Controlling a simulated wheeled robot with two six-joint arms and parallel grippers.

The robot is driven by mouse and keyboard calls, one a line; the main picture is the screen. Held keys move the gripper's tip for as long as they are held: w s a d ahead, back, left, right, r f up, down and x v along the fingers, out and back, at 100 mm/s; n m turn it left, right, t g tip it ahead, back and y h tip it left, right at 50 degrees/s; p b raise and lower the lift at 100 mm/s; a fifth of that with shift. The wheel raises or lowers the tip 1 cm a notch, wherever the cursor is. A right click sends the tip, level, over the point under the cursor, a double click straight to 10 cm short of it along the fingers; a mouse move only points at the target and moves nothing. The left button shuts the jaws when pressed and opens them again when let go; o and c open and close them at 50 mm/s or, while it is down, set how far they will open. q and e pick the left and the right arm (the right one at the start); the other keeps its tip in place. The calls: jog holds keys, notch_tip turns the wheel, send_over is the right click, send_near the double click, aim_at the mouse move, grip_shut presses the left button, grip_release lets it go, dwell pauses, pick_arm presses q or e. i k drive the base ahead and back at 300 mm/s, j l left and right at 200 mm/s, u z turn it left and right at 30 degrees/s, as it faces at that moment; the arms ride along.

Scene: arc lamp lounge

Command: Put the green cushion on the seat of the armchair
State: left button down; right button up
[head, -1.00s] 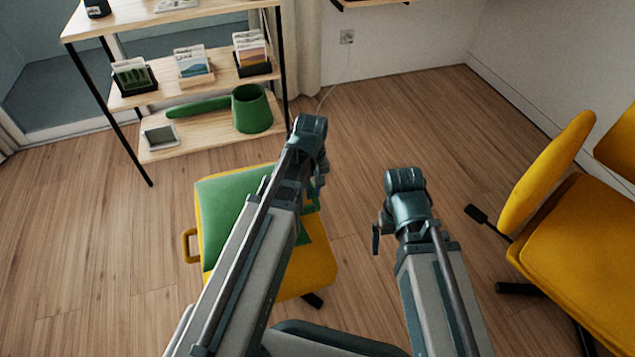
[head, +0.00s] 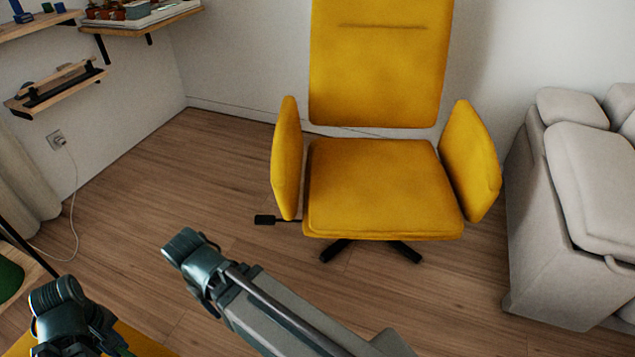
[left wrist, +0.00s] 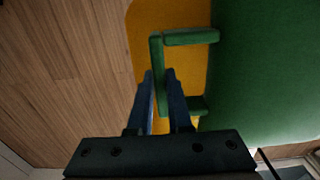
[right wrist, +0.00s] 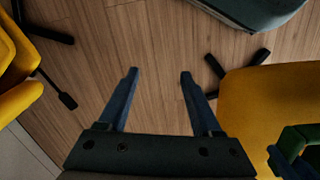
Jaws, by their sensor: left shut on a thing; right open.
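The yellow armchair (head: 380,185) faces me in the head view, its seat bare between two side rests. The green cushion (left wrist: 265,65) fills the right of the left wrist view and lies over a yellow seat (left wrist: 165,18). A green handle loop stands out from its edge. My left gripper (left wrist: 159,75) is shut on that loop. In the head view my left gripper is at the bottom left, and most of the cushion is out of frame. My right gripper (right wrist: 158,72) is open and empty above the floor, between the armchair and the yellow seat.
A grey sofa (head: 575,220) stands right of the armchair. The wooden floor (head: 200,170) in front of the armchair is clear.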

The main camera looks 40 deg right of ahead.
aim_at(382, 173)
jog(key=i+j+z, duration=0.1)
jog(key=z, duration=2.35)
jog(key=i+j, duration=0.05)
jog(key=j, duration=0.1)
